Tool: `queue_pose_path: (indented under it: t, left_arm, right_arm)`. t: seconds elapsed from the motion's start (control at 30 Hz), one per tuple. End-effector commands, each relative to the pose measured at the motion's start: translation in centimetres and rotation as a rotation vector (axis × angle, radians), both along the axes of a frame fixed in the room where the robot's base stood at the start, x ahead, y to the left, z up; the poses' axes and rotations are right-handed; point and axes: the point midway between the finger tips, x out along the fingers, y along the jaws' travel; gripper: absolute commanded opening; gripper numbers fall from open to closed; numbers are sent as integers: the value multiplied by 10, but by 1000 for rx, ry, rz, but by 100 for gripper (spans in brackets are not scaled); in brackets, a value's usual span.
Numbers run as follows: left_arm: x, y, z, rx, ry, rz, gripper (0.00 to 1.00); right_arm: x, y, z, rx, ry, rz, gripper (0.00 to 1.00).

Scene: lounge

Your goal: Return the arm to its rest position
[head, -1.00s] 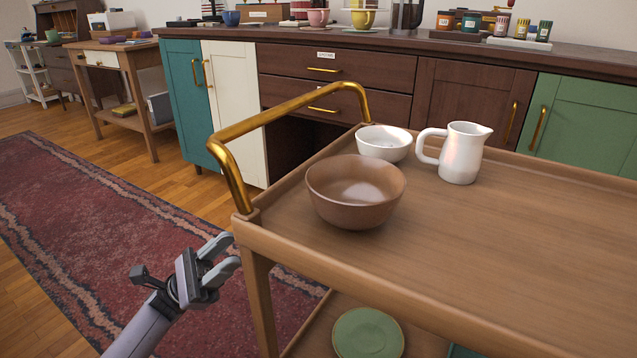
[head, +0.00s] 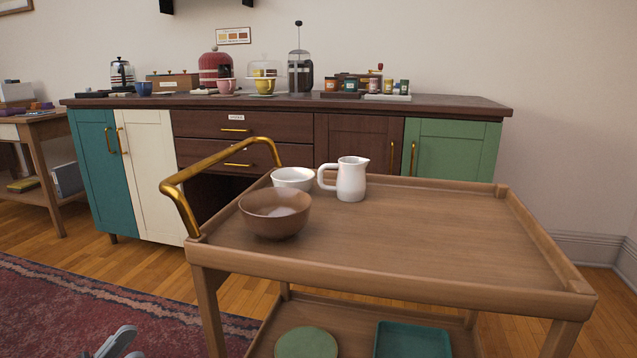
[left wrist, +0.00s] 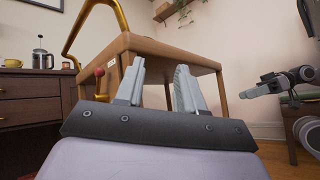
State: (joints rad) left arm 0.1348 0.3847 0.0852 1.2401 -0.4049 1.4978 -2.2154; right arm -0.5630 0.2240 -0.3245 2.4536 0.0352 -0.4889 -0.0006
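My left gripper (head: 118,342) shows only in part at the bottom left of the head view, low beside the wooden cart (head: 400,278). In the left wrist view its two grey fingers (left wrist: 157,88) stand apart with nothing between them, so it is open and empty. The cart's underside and legs show beyond the fingers. What looks like my right gripper (left wrist: 283,83) is at the right edge of the left wrist view, small, its opening unclear. It is outside the head view.
On the cart's top stand a brown bowl (head: 275,214), a white bowl (head: 293,179) and a white jug (head: 351,180). A gold handle (head: 190,172) rises at its left end. A green plate (head: 306,343) and a teal tray (head: 411,341) lie below. A cabinet (head: 270,127) stands behind.

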Motion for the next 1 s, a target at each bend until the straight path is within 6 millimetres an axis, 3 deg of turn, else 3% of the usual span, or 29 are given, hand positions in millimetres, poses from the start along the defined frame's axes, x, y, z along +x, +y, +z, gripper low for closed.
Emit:
queue_pose_path:
  t: [0.03,0.1,0.57,0.77,1.0]
  left_arm:
    - [2,-6,28,-52,108,-31,38]
    - [6,-10,38,-127,252,-66,38]
    - [11,-31,80,-799,1102,-301,38]
    - [-5,-42,89,-1191,1402,-389,38]
    - [-41,-60,100,-1745,1666,-462,38]
  right_arm:
    - [1,-3,26,-8,15,-10,43]
    - [2,-6,33,-16,36,-19,43]
    - [0,-27,81,-68,164,-82,43]
    - [-6,-38,101,-89,223,-108,43]
    - [-16,-51,127,-114,291,-139,43]
